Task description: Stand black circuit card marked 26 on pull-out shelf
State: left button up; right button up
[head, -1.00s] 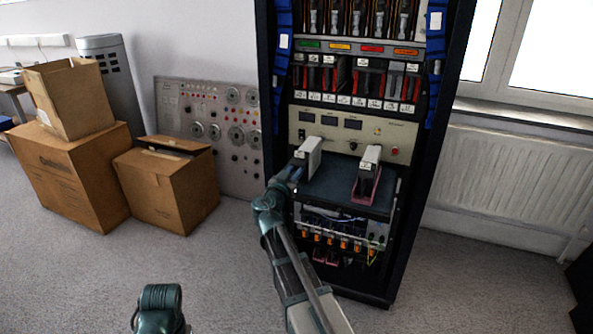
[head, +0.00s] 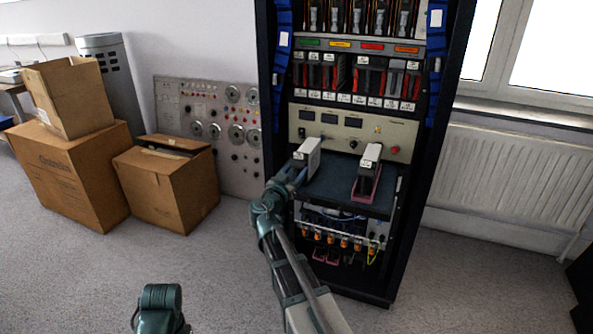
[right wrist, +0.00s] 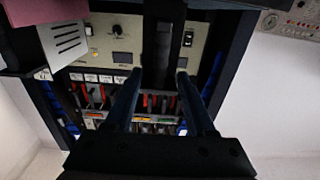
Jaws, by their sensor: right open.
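A card with a pale side (head: 312,147) and a dark front edge stands upright at the left of the pull-out shelf (head: 335,187). Its number is too small to read. My right gripper (head: 298,178) is at the card's front. In the right wrist view the open fingers (right wrist: 158,76) point toward a black upright piece (right wrist: 162,45), apparently this card's front, with a gap on each side. Whether they overlap it in depth is unclear. My left gripper is not in view.
Slotted cards with labels (head: 358,99) fill the row above the control panel (head: 350,128). The shelf between the two cards is clear. Cardboard boxes (head: 168,190) stand at left.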

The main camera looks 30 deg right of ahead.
jog(key=v, duration=1.2)
jog(key=shift+s+a, duration=0.25)
jog(key=shift+s, duration=0.1)
jog(key=s+a+f+n+g+y, duration=0.3)
jog(key=s+a+f, duration=0.2)
jog(key=f, duration=0.3)
jog(key=s+a+f+n+g+y, duration=0.3)
jog(key=s+a+f+g, duration=0.1)
jog(key=f, duration=0.3)
jog(key=s+a+f+n+g+y, duration=0.2)
jog(key=s+a+f+n+y, duration=0.15)
jog(key=s+a, duration=0.3)
jog(key=s+a+f+n+g+y, duration=0.3)
jog(key=s+a+n, duration=0.15)
jog(key=a, duration=0.35)
notch_tip(320, 180, up, 27)
jog(key=s+p, duration=0.1)
jog(key=p, duration=2.6)
jog(key=shift+a, duration=0.25)
